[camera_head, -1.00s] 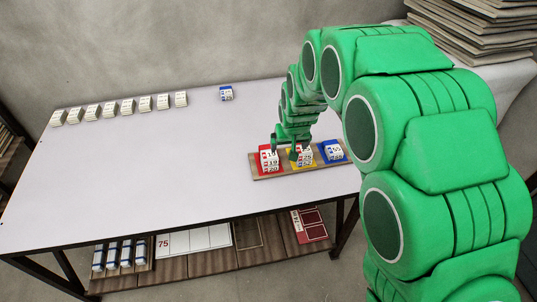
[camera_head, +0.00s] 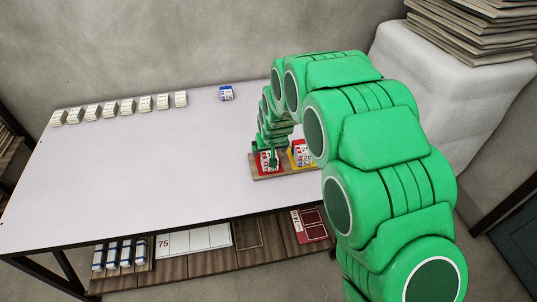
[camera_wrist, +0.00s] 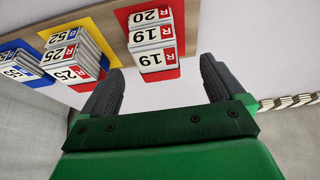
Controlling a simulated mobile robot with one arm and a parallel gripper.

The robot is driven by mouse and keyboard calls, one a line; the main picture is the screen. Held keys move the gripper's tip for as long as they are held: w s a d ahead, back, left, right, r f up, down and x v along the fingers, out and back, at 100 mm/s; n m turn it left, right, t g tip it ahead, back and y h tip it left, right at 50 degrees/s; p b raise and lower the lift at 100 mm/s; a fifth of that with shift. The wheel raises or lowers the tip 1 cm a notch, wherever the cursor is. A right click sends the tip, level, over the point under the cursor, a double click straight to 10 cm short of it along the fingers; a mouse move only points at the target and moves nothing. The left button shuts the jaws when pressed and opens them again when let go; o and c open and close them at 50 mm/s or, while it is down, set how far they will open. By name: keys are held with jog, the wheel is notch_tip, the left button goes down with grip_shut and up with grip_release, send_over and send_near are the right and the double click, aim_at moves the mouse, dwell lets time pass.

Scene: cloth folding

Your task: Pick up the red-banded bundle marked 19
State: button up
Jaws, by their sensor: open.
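Red-banded bundles stand in a row on a red mat (camera_wrist: 122,17). In the wrist view, one marked 19 (camera_wrist: 155,61) is closest to my gripper (camera_wrist: 163,88), another marked 19 (camera_wrist: 152,35) is in the middle, and one marked 20 (camera_wrist: 151,15) is farthest. My gripper is open and empty, its two fingers apart with the row lying ahead of the gap between them. In the head view my gripper (camera_head: 268,160) is over the red mat and partly covers the bundles (camera_head: 266,167).
Left of the row in the wrist view are bundles on a yellow mat (camera_wrist: 50,31), one red-banded marked 25 (camera_wrist: 68,75), and bundles on a blue mat (camera_wrist: 45,80). White bundles (camera_head: 125,105) and a blue one (camera_head: 226,93) line the table's back. The left tabletop (camera_head: 130,170) is clear.

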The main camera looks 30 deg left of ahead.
aim_at(269, 153)
jog(key=shift+w+x, duration=0.2)
jog(key=shift+x, duration=1)
jog(key=shift+w+x, duration=0.15)
jog(key=shift+x, duration=1.05)
jog(key=shift+r, duration=0.1)
jog(key=c, duration=1.1)
